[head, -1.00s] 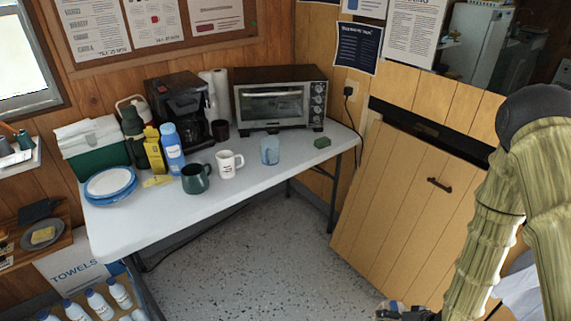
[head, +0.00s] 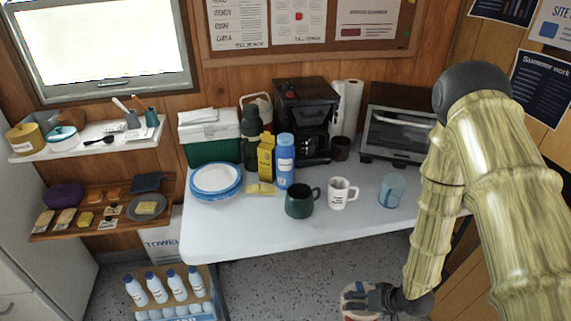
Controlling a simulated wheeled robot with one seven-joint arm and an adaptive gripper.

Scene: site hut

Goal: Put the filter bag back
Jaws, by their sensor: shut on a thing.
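My gripper (head: 365,296) is low at the bottom of the head view, in front of the table and above the speckled floor. It is shut on a pale, rounded thing with some reddish colour (head: 352,291), which seems to be the filter bag. The dark fingers and the picture's lower edge hide part of it, so its full shape and markings do not show. The black coffee maker (head: 303,105) stands at the back of the white table (head: 250,228).
The table holds blue-rimmed plates (head: 216,178), a yellow carton (head: 266,157), a blue bottle (head: 285,160), green (head: 299,203) and white (head: 338,195) mugs, a blue cup (head: 391,190) and a toaster oven (head: 398,133). Wall shelves (head: 100,212) at left hold small goods. The table's front left is clear.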

